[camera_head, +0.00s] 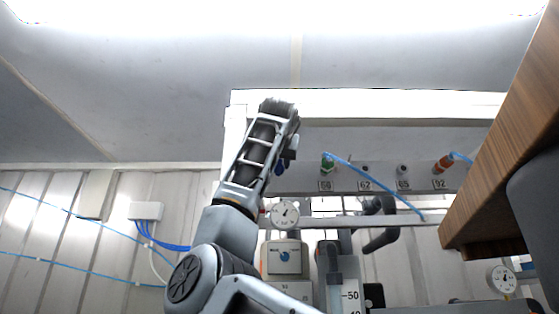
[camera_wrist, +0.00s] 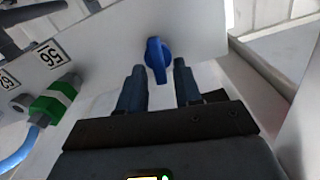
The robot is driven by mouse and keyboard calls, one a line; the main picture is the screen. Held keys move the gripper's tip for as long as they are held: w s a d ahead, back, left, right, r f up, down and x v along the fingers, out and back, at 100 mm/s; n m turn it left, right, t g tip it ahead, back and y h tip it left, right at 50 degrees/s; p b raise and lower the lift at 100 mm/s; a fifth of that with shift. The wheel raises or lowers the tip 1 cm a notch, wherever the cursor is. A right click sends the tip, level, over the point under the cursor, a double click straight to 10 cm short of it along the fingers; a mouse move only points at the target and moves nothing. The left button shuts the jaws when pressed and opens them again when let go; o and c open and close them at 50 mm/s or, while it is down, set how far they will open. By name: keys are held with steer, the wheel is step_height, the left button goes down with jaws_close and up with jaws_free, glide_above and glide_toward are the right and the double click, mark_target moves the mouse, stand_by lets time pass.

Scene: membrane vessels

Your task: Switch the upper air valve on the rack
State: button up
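The blue valve knob (camera_wrist: 157,60) sits on the white rack panel in the wrist view. My gripper (camera_wrist: 159,70) is open, with one dark finger on each side of the knob. The knob's lower end lies between the fingertips in the picture; I cannot tell whether either finger touches it. In the head view, a small blue part, apparently this knob (camera_head: 280,167), shows beside my raised arm, left of the green fitting. My arm partly covers that area, and the fingers cannot be made out clearly there.
The head view shows a red fitting (camera_head: 444,164) farther right, a gauge (camera_head: 285,214) below, and a wooden surface (camera_head: 505,150) at the right.

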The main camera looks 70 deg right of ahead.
steer(key=shift+c, duration=1.4)
steer(key=shift+m, duration=0.4)
steer(key=m, duration=0.3)
steer(key=shift+s, duration=0.2)
steer(key=m, duration=0.4)
steer(key=shift+s+d+f, duration=0.1)
steer(key=shift+s+f, duration=0.05)
steer(key=shift+f, duration=0.05)
steer(key=m, duration=0.4)
steer(key=shift+s+f+m, duration=0.1)
steer(key=shift+f+m, duration=0.1)
steer(key=shift+m, duration=0.1)
steer(key=shift+s+d+f+m, duration=0.1)
steer(key=shift+f+m, duration=0.05)
steer(key=shift+m, duration=0.75)
steer(key=shift+f+m, duration=0.1)
steer(key=shift+m, duration=0.8)
steer(key=o, duration=0.7)
